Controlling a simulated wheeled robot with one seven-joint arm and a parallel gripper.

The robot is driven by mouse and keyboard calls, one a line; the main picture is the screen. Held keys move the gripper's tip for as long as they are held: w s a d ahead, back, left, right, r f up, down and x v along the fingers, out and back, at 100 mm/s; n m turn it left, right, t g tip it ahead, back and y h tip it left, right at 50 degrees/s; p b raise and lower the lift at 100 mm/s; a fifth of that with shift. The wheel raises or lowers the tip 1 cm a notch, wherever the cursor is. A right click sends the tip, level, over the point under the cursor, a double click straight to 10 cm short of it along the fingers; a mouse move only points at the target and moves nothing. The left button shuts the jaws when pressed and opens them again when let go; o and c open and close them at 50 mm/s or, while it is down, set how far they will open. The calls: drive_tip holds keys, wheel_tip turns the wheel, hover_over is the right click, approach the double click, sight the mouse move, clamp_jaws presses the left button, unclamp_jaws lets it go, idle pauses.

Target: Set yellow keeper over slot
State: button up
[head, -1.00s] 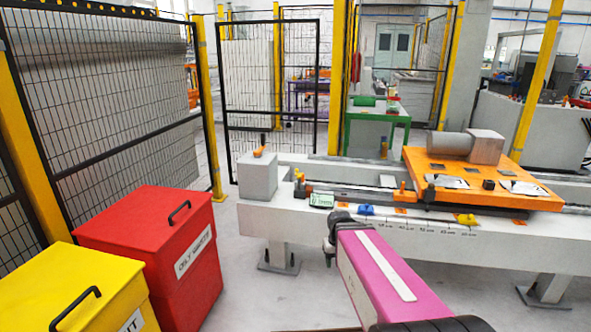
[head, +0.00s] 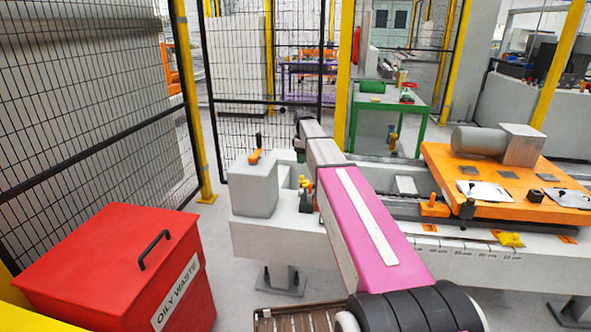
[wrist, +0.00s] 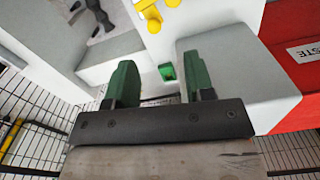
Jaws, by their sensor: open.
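A small yellow piece (head: 509,239), which looks like the yellow keeper, lies on the front ledge of the white gantry beam, between orange marks. I cannot make out which opening is the slot. My gripper (wrist: 161,68) shows in the wrist view with its two green fingers apart and nothing held between them. Beyond the fingers are a white surface, a small green part (wrist: 166,72) and yellow knob-like parts (wrist: 149,12). In the head view my arm reaches over the left end of the beam, away from the yellow piece, and the fingers are not clearly visible.
A grey block (head: 253,187) with an orange lever stands at the beam's left end. An orange plate (head: 500,180) carrying a grey motor sits on the right. A red waste bin (head: 110,262) is at lower left. Mesh fencing (head: 90,90) and a green table (head: 390,100) lie behind.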

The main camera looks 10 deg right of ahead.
sight(302, 176)
drive_tip(key=f, duration=0.3)
drive_tip(key=w+f, duration=0.1)
drive_tip(key=f, duration=0.6)
drive_tip(key=shift+w+f, duration=0.1)
drive_tip(key=shift+w, duration=0.05)
drive_tip(key=shift+c, duration=0.4)
clamp_jaws()
